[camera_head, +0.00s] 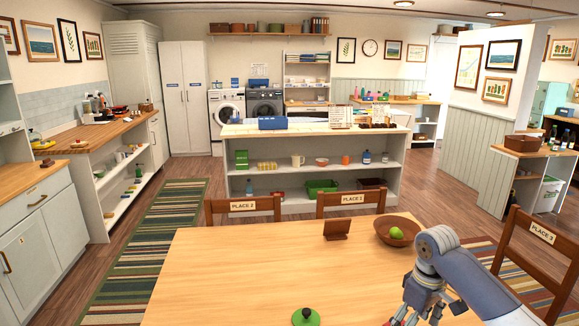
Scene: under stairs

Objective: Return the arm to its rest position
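My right arm (455,262) reaches in from the lower right over the wooden table (240,270). My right gripper (418,312) points down at the bottom edge of the view, and its fingertips are partly cut off. I cannot tell whether it is open, and no held object shows. It is below the brown bowl (383,228) in the picture and to the right of a green round lid-like piece with a knob (306,318). A green fruit (397,233) lies in the bowl. My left gripper is not in view.
A small brown stand (337,230) is on the table left of the bowl. Chairs marked PLACE 2 (243,207), PLACE 1 (352,200) and PLACE 3 (540,235) surround the table. The table's left and middle are mostly clear. A white shelf island (310,147) stands beyond.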

